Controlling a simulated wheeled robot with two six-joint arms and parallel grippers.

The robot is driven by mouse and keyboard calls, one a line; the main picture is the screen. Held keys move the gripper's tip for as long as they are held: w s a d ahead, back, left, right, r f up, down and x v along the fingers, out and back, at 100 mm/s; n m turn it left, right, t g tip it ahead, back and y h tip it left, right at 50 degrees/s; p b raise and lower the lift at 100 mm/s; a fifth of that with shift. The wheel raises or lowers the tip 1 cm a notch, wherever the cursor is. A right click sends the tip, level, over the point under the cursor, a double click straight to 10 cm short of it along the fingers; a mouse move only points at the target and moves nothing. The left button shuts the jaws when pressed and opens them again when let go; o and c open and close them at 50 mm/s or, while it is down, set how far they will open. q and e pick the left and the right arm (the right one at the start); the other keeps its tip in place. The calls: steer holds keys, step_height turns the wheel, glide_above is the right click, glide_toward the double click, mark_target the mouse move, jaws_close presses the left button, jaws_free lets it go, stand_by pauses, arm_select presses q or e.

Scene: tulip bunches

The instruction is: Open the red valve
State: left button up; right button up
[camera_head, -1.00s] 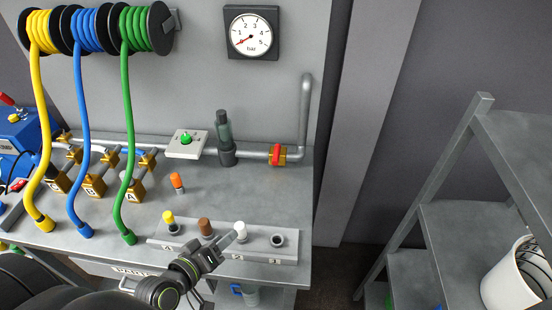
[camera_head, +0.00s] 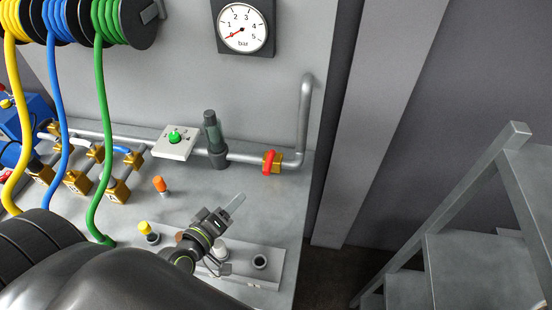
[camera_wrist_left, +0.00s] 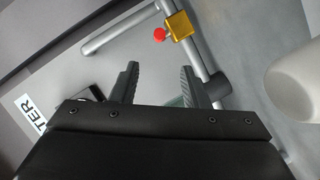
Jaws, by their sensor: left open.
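The red valve handle (camera_head: 269,162) sits on a brass valve body (camera_head: 279,159) in the grey pipe along the back of the bench. In the head view it appears to stand crosswise to the pipe. The handle also shows as a red knob end in the left wrist view (camera_wrist_left: 159,34), beside the brass body (camera_wrist_left: 180,26). My left gripper (camera_head: 228,209) is above the bench, in front of and left of the valve, apart from it. In the left wrist view its two fingers (camera_wrist_left: 160,86) are spread with nothing between them. My right gripper is out of view.
A green button box (camera_head: 176,142) and a dark upright fitting (camera_head: 212,140) stand left of the valve. A pressure gauge (camera_head: 243,26) hangs above, its needle low. Hoses hang at left. A holder strip (camera_head: 265,278) with coloured pegs lies at the front.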

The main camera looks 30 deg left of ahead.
mark_target(265, 169)
arm_select(q)
steer(key=p+x, duration=0.3)
steer(key=x, duration=1.3)
steer(key=shift+d+r, duration=0.1)
steer(key=shift+r, duration=0.05)
steer(key=shift+w, duration=0.55)
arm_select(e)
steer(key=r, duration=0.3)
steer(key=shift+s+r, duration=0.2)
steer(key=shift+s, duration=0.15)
arm_select(q)
jaws_close()
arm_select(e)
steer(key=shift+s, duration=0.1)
